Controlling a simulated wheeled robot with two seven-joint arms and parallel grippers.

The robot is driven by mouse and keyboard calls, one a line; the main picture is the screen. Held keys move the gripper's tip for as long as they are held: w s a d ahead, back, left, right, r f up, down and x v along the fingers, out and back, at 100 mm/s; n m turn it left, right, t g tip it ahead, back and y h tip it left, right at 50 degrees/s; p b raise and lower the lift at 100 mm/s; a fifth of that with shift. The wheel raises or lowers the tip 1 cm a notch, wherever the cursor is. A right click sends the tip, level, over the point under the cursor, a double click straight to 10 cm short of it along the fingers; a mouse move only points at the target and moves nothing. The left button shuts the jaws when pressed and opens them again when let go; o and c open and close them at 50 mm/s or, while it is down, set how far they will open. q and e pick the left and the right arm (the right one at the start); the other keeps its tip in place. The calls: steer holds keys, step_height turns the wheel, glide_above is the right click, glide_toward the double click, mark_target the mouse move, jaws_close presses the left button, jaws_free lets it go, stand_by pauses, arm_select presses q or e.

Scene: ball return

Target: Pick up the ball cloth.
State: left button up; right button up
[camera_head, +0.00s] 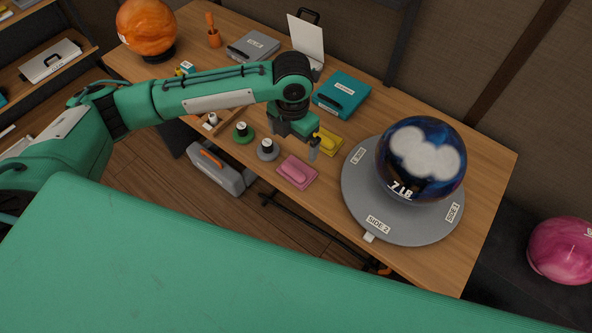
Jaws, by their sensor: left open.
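Two small folded cloth-like pads lie on the wooden table (485,185), a pink one (297,172) near the front edge and a yellow one (331,142) just behind it. I cannot tell from labels which is the ball cloth. My left gripper (313,152) points down beside the yellow pad, behind and right of the pink one. It is open, with nothing visible between its fingers. It hides part of the yellow pad. My right gripper is out of the picture.
A dark blue ball (421,160) with white patches sits on a grey turntable (365,210) to the right. A teal case (342,94) lies behind.

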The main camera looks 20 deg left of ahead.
mark_target(296, 167)
arm_select(q)
step_height(296, 167, down, 8)
steer(key=shift+p, duration=0.5)
steer(key=f, duration=0.1)
steer(key=f+p, duration=0.1)
steer(key=f, duration=0.3)
steer(key=shift+w+d+f+p, duration=0.1)
steer(key=shift+w+d+p, duration=0.05)
steer(key=shift+d+p, duration=0.15)
steer(key=shift+f, duration=0.1)
steer(key=c, duration=0.7)
